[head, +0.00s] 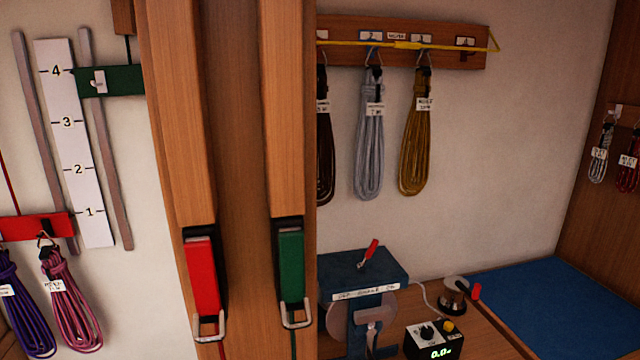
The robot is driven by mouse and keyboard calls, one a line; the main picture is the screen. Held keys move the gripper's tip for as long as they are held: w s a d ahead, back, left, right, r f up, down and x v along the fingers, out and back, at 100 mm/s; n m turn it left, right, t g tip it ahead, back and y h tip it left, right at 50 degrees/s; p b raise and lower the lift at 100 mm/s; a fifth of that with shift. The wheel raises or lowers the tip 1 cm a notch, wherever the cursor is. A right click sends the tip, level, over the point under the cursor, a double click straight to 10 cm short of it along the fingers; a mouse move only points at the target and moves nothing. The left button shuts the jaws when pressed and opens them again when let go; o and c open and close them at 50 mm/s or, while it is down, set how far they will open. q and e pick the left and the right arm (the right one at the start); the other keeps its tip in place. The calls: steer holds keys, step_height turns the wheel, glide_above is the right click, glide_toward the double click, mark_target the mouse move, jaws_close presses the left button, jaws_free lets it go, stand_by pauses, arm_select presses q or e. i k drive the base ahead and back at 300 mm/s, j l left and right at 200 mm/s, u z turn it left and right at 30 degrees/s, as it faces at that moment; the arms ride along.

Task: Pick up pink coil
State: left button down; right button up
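The pink coil (70,300) hangs at the lower left of the head view from a hook on a red bracket (38,226). It carries a white tag with small writing. A purple coil (24,310) hangs close to its left from the same bracket, partly cut off by the frame edge. Neither of my grippers is in the view, so their distance from the pink coil does not show.
A wooden post (238,120) with red (202,275) and green (291,270) handles stands right of the pink coil. A numbered scale (78,150) is above it. Dark, grey and mustard coils (414,150) hang from a wall rack. A blue machine (365,270) sits below.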

mark_target(69, 321)
steer(key=u, duration=1.4)
steer(key=i+j+z, duration=0.3)
steer(key=k+l, duration=0.1)
